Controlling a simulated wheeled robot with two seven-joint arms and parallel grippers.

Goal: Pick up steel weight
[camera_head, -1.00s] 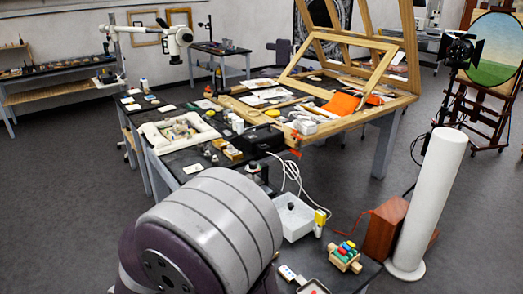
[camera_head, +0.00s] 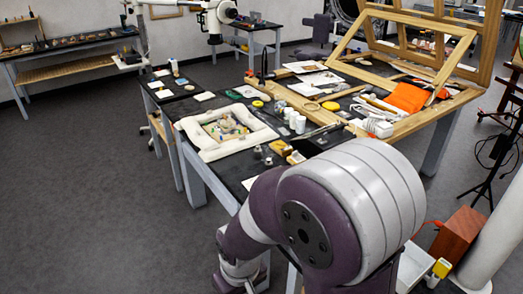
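Small grey metal pieces that look like steel weights stand on the dark table top, just in front of the cream padded frame's right corner. One small steel weight (camera_head: 258,152) is at the left of this group and another (camera_head: 268,161) is close beside it. They are small in the picture, so their exact shape is hard to tell. A large purple and white link of my own arm fills the lower middle and hides the table's near right part. Neither gripper shows in the view.
The cream padded frame (camera_head: 208,151) holds small fragments. A small yellowish block (camera_head: 295,157) and white bottles (camera_head: 299,124) are near the weights. Grey floor (camera_head: 80,190) at left is clear.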

